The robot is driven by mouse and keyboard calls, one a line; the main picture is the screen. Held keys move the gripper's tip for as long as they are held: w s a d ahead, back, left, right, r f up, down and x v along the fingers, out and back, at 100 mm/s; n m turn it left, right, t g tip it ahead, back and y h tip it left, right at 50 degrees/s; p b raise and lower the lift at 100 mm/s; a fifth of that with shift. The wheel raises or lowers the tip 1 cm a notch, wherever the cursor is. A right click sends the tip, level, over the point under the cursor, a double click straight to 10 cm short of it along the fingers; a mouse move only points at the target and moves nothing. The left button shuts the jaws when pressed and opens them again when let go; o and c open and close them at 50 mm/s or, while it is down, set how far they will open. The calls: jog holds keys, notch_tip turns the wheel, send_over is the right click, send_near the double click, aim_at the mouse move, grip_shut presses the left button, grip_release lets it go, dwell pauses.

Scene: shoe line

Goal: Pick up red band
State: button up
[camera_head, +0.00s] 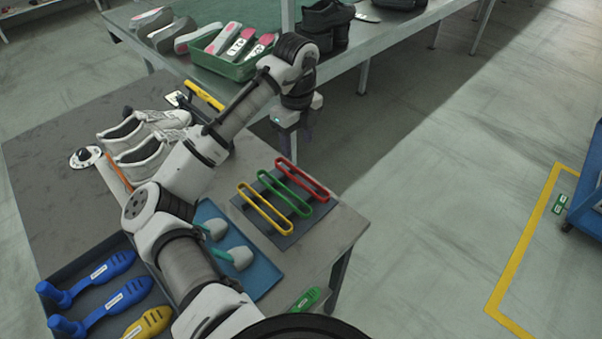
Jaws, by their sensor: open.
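A red band (301,178), a long narrow loop, lies at the right end of a dark mat (285,238) on the grey table. A green band (285,193) and a yellow band (265,209) lie beside it to the left, roughly parallel. My gripper (306,133) is open, pointing down above and beyond the red band, near the table's far right edge. It is apart from the bands, and its fingers look dark and small against the floor.
White shoes (142,138) stand on the table behind my arm. A blue tray (262,276) with grey-headed tools sits nearer. Blue and yellow shoe forms (104,270) lie at lower left. A shelf with a green bin (226,67) stands behind.

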send_over(300, 172)
jog(key=s, duration=0.2)
notch_tip(300, 172, down, 6)
jog(key=shift+w+f+p, duration=0.2)
jog(key=shift+f+p, duration=0.95)
jog(key=shift+f, duration=1.7)
jog(key=shift+c, duration=0.4)
jog(key=c, duration=1)
